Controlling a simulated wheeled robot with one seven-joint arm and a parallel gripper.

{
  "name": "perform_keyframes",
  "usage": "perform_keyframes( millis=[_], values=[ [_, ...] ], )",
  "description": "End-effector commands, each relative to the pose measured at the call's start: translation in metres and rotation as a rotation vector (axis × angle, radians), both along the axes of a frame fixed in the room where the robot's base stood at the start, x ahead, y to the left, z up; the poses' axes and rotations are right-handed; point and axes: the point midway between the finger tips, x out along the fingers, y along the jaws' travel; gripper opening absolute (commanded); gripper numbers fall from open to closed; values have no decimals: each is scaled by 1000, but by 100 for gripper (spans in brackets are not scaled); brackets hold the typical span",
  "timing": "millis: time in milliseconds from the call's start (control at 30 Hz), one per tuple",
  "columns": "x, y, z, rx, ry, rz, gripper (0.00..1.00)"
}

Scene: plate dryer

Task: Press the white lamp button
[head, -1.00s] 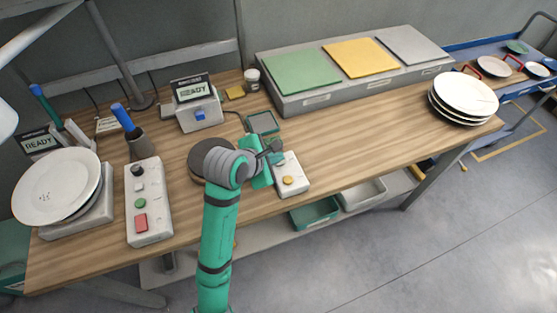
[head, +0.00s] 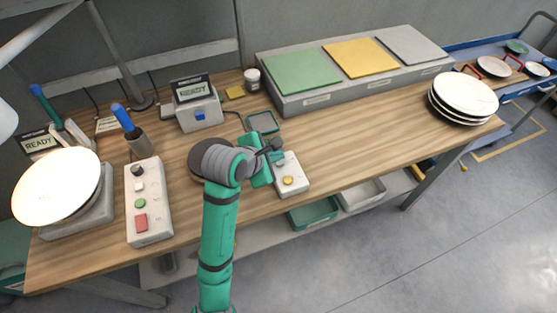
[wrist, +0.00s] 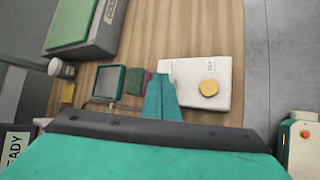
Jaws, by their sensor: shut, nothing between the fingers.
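A small white box (head: 297,188) with a round yellow button (head: 288,181) sits near the table's front edge. It also shows in the wrist view (wrist: 218,72). My gripper (head: 275,152) is shut and empty, with its fingers at the far end of this box. In the wrist view the fingertips (wrist: 161,80) overlap the box's left side and hide what lies under them. Whether they touch it, I cannot tell. A small white button (head: 139,187) shows on the control panel (head: 150,225) at left.
A black disc (head: 196,160) lies beside my arm. A display box reading READY (head: 198,112) stands behind. A grey block (head: 300,97) with green, yellow and grey pads is at the back. Plates (head: 465,95) are stacked at right. The right middle of the table is clear.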

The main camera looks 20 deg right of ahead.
Motion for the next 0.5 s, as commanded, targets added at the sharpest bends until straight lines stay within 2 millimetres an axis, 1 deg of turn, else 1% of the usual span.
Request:
perform_keyframes(
  millis=[333,500],
  values=[
    [0,0,3,0,-1,-1,0],
    [0,-1,15,0,-2,-3,0]
  ],
)
